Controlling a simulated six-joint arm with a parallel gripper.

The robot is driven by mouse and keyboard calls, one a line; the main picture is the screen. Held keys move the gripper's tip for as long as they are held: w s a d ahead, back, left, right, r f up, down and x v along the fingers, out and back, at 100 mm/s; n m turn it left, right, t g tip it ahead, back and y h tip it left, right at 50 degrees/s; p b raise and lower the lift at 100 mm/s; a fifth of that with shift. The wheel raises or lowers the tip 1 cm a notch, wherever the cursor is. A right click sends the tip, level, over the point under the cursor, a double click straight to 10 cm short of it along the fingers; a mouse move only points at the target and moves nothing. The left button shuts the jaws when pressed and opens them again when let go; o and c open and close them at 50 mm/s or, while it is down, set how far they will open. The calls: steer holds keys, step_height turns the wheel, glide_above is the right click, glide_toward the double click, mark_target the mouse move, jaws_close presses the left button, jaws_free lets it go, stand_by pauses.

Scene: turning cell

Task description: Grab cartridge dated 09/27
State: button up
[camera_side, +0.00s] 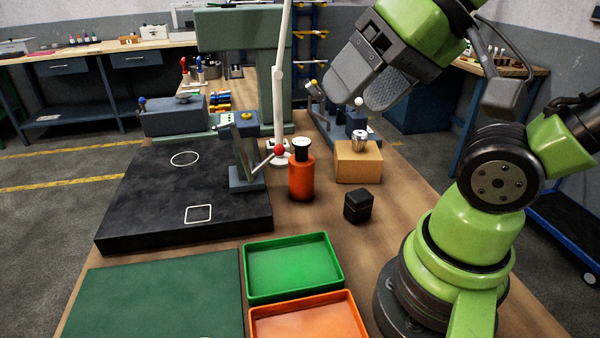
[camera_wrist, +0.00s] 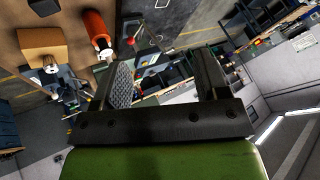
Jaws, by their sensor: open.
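In the side view an orange cylinder with a black neck and a white-topped cap (camera_side: 301,178) stands upright on the bench. It may be a cartridge; no date is legible on it. It also shows in the wrist view (camera_wrist: 96,25) at the upper left. My gripper (camera_side: 368,88) is open and empty, tilted, high above the bench and to the upper right of the orange cylinder, well apart from it. In the wrist view the space between my fingers (camera_wrist: 166,72) holds only background.
A cardboard-coloured block (camera_side: 358,166) bears a small metal part (camera_side: 359,140). A small black box (camera_side: 358,207) stands in front. Green (camera_side: 246,270) and orange (camera_side: 252,322) trays lie nearer; a white lamp pole (camera_side: 278,90) rises behind.

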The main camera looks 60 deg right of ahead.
steer(key=o, duration=0.3)
steer(key=shift+o, duration=0.2)
steer(key=n+g+h, duration=0.2)
steer(key=n+g, duration=0.3)
glide_above(301, 155)
steer(key=d, duration=0.1)
step_height(301, 155, down, 13)
steer(key=shift+s+r, duration=0.15)
steer(key=shift+g, duration=0.3)
steer(key=f, duration=0.4)
steer(key=shift+w+d+f, duration=0.1)
steer(key=shift+w+f, duration=0.1)
steer(key=shift+w, duration=0.1)
steer(key=shift+w+f, duration=0.15)
steer(key=shift+f, duration=1.3)
steer(key=shift+w+f, duration=0.15)
steer(key=shift+f, duration=1.3)
